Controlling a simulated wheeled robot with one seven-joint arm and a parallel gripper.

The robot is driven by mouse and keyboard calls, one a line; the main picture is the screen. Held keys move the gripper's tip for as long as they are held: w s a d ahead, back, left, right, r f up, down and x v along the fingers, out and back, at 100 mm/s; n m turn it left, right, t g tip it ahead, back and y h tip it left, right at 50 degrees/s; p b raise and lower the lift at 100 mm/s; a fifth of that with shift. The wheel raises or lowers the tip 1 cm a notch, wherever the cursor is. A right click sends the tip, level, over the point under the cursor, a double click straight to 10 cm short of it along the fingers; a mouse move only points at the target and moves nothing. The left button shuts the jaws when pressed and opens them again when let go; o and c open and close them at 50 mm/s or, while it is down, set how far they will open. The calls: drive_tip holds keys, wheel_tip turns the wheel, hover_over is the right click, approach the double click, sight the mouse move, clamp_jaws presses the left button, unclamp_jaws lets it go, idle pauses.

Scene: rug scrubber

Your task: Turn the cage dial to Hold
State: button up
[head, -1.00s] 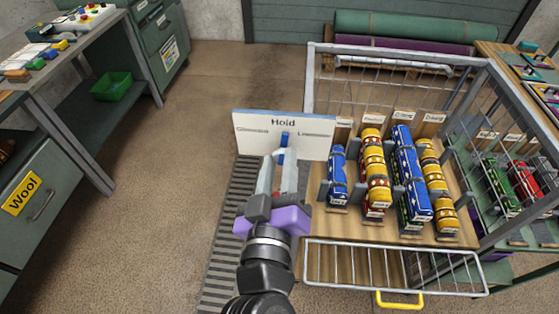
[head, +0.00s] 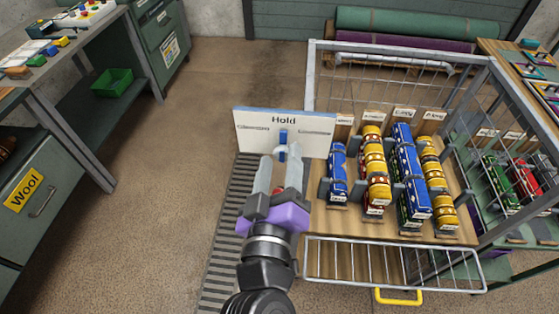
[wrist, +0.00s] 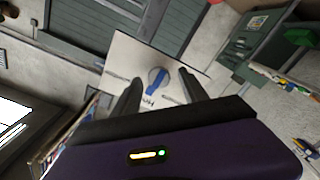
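The cage dial is a blue handle (head: 283,138) on a pale disc, mounted on a white panel (head: 252,145) with a blue top edge. "Hold" is printed at the panel's top middle, with smaller labels to left and right that I cannot read. The handle stands upright, pointing at "Hold". In the wrist view the dial (wrist: 157,80) shows between my fingers, its blue bar toward the "Hold" lettering. My gripper (head: 281,158) is open and empty, its two grey fingers apart just in front of the dial. The fingers partly hide the dial's lower part in the head view.
A wire cage (head: 310,80) on the right stands over a wooden board with blue, yellow and red rolls on it. A workbench (head: 95,45) and a green bin (head: 112,84) are at the left. The floor between is clear.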

drive_tip(key=s+b, duration=0.2)
drive_tip(key=s, duration=0.5)
drive_tip(key=shift+s, duration=0.4)
drive_tip(key=shift+a, duration=0.1)
